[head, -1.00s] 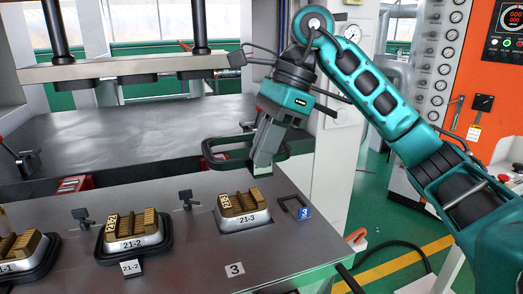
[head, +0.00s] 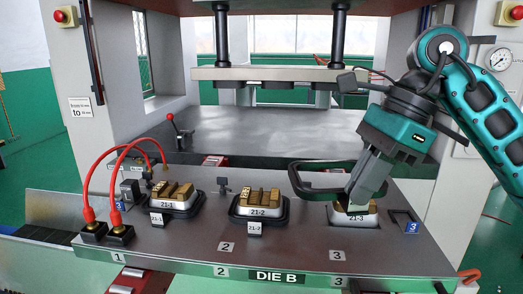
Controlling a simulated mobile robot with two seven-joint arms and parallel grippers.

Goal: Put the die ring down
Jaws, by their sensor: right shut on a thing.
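The die ring (head: 312,195), a black rounded rectangular frame, is held in my right gripper (head: 360,200). The gripper is shut on the ring's right part. The ring hangs in the air over and slightly left of the die marked 21-3 (head: 358,218), looking roughly level. The fingers hide part of that die's gold top. The 21-3 die has no black ring around its base. The dies marked 21-1 (head: 170,205) and 21-2 (head: 263,212) each sit in a black ring on the steel plate (head: 300,240). My left gripper is not in view.
Two red cables (head: 87,180) arch over the plate's left end from black connectors (head: 107,234). A small stop (head: 223,184) stands between dies. The press's upper plate (head: 275,75) hangs behind.

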